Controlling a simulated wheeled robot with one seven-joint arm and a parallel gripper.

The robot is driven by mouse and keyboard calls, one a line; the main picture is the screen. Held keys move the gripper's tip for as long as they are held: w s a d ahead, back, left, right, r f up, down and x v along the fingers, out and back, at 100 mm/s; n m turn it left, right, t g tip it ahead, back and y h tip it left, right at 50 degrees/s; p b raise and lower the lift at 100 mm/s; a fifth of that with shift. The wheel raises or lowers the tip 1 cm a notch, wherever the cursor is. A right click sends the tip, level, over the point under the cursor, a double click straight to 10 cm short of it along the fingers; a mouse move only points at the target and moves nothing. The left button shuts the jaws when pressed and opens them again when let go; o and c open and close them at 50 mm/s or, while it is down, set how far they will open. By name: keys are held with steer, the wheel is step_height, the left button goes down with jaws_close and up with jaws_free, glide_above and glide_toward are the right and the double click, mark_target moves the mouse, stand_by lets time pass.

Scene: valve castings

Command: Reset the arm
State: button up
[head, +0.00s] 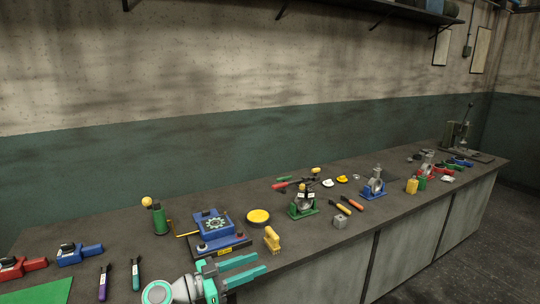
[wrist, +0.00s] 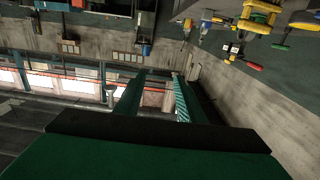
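My gripper (head: 261,265) is at the bottom of the head view, in front of the workbench's near edge, with its teal fingers pointing right. In the wrist view my gripper (wrist: 158,82) shows two fingers well apart with nothing between them. It is open and touches no object that I can see. The workbench (head: 200,272) runs from the lower left to the right along the wall.
Open floor (head: 465,265) lies at the right.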

steer(key=s+d+f+n+t+y, duration=0.1)
steer(key=s+f+n+y, duration=0.15)
steer(key=f, duration=0.55)
steer(key=s+d+f+n+t+y, duration=0.1)
steer(key=d+f+n+y, duration=0.15)
steer(key=f, duration=0.45)
steer(key=s+f+n+t+y, duration=0.1)
steer(key=f+n, duration=0.2)
steer(key=f, duration=0.5)
steer(key=s+f+n+y, duration=0.4)
steer(key=s+f+y, duration=0.2)
steer(key=s+f, duration=0.7)
steer(key=s+r+n+t+y, duration=0.1)
steer(key=s+n+y, duration=0.15)
steer(key=s, duration=1.55)
steer(key=s+d+r+m+t+y, duration=0.1)
steer(key=s+d+r+m+t, duration=0.1)
steer(key=s+r, duration=1.2)
step_height(320, 180, up, 2)
steer(key=shift+s+t, duration=0.2)
steer(key=shift+t, duration=0.3)
